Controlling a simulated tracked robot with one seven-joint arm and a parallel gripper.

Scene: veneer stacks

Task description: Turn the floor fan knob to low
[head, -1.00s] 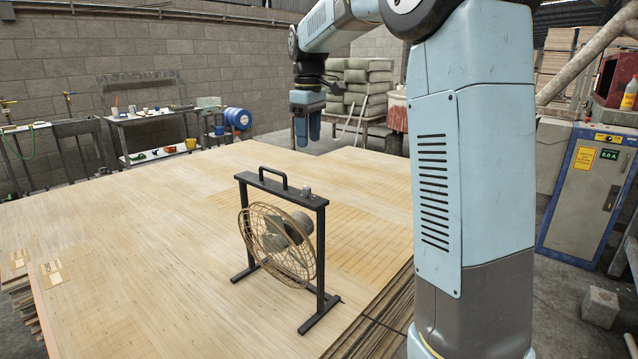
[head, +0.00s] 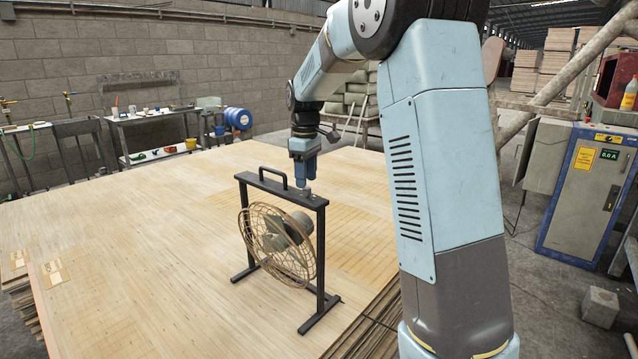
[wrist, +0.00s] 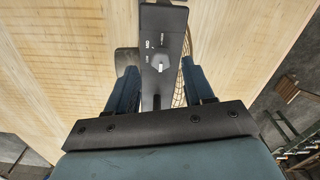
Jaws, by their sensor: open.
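The floor fan (head: 280,245) stands upright on the veneer stack, with a round wire cage in a black frame. Its knob (head: 306,191) sits on the right part of the frame's top bar. In the wrist view the knob (wrist: 159,67) has a pale pointer mark, with small printed labels around it; I cannot read the setting surely. My gripper (head: 304,180) points down right at the knob. In the wrist view its two blue fingers (wrist: 160,85) are open, one on each side of the top bar. I cannot tell whether they touch the knob.
The fan's carry handle (head: 273,175) rises from the top bar, left of my gripper. The veneer stack (head: 120,240) is broad, flat and mostly clear. A workbench (head: 150,118) and a grey-blue cabinet (head: 588,190) stand farther off.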

